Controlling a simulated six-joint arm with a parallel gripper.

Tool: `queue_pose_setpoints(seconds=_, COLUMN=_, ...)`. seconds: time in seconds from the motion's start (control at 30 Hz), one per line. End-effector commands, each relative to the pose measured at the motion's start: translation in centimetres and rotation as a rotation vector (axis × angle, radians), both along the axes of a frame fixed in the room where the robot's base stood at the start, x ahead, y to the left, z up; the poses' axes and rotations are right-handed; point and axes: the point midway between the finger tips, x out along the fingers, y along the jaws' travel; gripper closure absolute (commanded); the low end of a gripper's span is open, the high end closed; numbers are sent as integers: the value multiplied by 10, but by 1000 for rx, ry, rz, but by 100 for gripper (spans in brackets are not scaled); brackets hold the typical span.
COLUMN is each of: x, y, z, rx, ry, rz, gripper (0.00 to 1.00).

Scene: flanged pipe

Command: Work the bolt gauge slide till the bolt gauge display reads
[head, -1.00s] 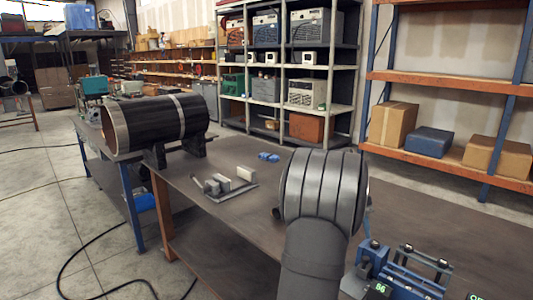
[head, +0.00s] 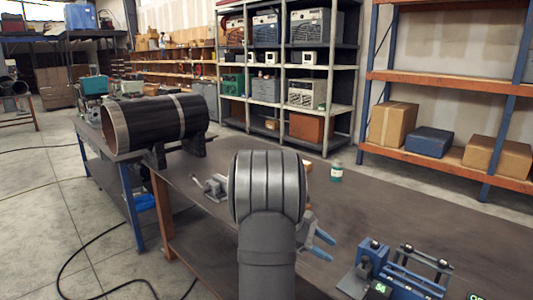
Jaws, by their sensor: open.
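A blue device with metal rails and dark knobs (head: 410,272) stands at the lower right of the bench, and I take it for the bolt gauge. A small display with green digits (head: 380,288) sits at its front left; it seems to read 54, but the digits are tiny. I cannot clearly tell which part is the slide. My gripper (head: 325,246) shows its two blue fingers to the right of my arm, spread apart with nothing between them. It is to the left of the blue device and apart from it.
A second green display (head: 474,296) is cut off by the bottom edge. A grey fixture (head: 213,187) is partly hidden behind my arm. A large black pipe (head: 155,122) rests at the left. The bench's right side is mostly clear.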

Motion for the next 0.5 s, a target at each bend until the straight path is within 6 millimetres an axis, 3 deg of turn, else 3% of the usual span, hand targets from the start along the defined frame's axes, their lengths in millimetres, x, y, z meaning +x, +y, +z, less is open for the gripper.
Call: queue_pose_setpoints(seconds=0.5, x=2, y=8, z=-2, rx=-33, ry=55, rz=75, gripper=55)
